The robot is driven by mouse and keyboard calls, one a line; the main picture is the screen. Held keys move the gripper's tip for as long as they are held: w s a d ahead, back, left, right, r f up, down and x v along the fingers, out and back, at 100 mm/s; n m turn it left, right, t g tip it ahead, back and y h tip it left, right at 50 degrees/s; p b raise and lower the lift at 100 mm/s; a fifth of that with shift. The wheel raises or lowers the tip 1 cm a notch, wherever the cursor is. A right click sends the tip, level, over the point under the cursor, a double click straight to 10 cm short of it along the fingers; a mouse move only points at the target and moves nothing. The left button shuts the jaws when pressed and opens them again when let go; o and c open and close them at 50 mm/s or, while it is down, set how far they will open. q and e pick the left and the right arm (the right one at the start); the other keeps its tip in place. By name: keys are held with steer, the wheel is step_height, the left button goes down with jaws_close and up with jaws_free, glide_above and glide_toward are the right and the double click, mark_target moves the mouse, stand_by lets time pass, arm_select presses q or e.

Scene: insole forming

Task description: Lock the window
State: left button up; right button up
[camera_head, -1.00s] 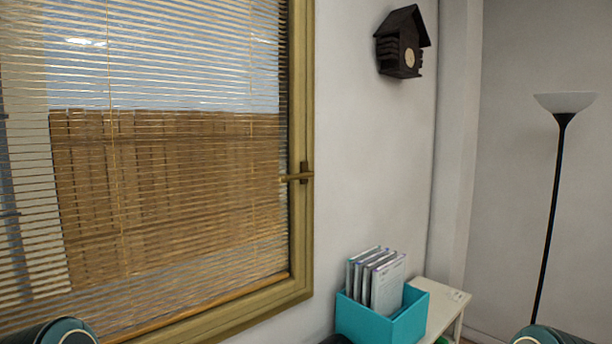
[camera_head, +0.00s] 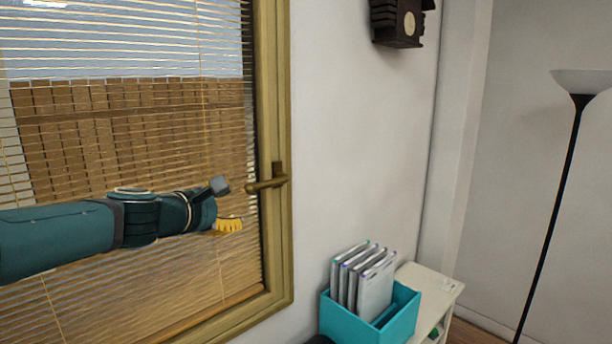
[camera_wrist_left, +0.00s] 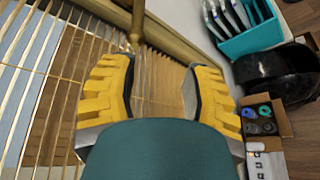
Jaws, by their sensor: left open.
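The window (camera_head: 277,130) has an olive-yellow frame and a slatted blind over its glass. Its brass-coloured handle (camera_head: 266,184) sits on the right side of the frame, with its lever lying about horizontal and its longer end to the left. My left gripper (camera_head: 229,225) is in front of the blind, left of and slightly below the handle. In the left wrist view its yellow-padded fingers (camera_wrist_left: 160,85) are spread apart and empty. The handle (camera_wrist_left: 135,22) shows beyond the fingertips, near the top edge. My right gripper is not in view.
A black floor lamp (camera_head: 565,165) stands at the far right. A dark birdhouse-like clock (camera_head: 398,22) hangs on the wall. The wall right of the handle is bare.

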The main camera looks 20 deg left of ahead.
mark_target(261, 185)
arm_select(q)
steer(key=shift+t, duration=0.4)
steer(key=w, duration=1.3)
steer(key=shift+w+d+r+b, duration=0.1)
steer(key=shift+d+r+b, duration=0.15)
steer(key=shift+d+b, duration=0.15)
steer(key=shift+n, duration=0.3)
jaws_close()
